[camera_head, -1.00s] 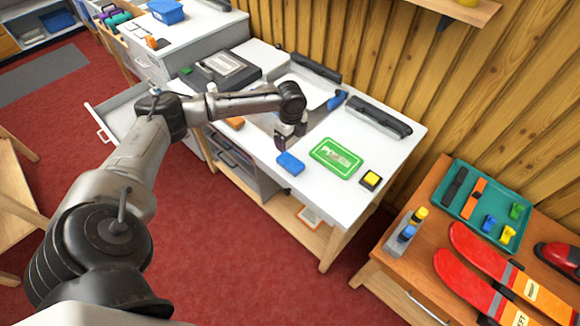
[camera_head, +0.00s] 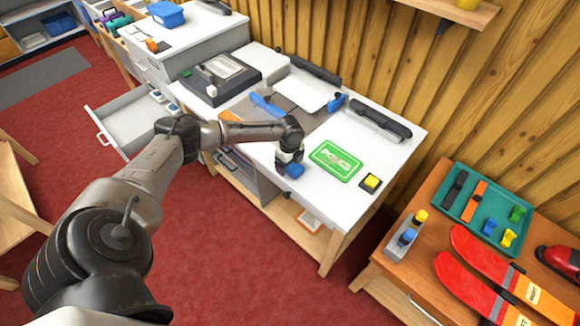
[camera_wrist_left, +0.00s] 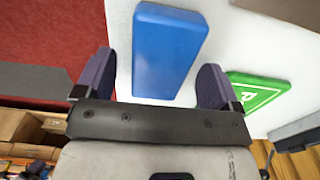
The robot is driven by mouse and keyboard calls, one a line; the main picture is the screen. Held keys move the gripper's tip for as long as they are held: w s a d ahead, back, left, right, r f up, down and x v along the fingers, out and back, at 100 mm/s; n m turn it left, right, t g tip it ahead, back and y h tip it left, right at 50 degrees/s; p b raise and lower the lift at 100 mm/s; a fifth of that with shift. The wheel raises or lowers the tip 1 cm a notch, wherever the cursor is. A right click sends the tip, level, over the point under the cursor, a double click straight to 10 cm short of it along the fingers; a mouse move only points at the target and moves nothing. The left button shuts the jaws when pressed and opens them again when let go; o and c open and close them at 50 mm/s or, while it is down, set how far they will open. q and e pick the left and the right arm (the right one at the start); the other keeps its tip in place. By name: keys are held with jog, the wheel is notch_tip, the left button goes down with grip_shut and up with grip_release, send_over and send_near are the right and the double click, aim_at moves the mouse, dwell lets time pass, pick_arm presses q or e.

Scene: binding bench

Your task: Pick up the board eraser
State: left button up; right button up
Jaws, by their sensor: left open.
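The board eraser appears to be the blue block (camera_head: 295,171) near the front edge of the white bench; my gripper partly covers it in the head view. In the left wrist view the blue block (camera_wrist_left: 168,45) lies on the white top, its far end running towards the upper edge. My left gripper (camera_head: 290,167) is over it, and in the wrist view the open fingers (camera_wrist_left: 157,72) stand to its left and right with gaps. Whether the fingertips reach down beside it I cannot tell. My right gripper does not show.
A green sign card (camera_head: 335,161) lies right of the block, with a yellow-topped button box (camera_head: 371,182) beyond it. A black punch-like bar (camera_head: 375,122) and a blue-handled tool (camera_head: 268,105) lie farther back. The bench's front edge (camera_head: 282,205) is close.

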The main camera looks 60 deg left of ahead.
pick_arm(q)
jog(key=shift+f, duration=0.7)
jog(key=c, duration=1)
jog(key=shift+r, duration=0.1)
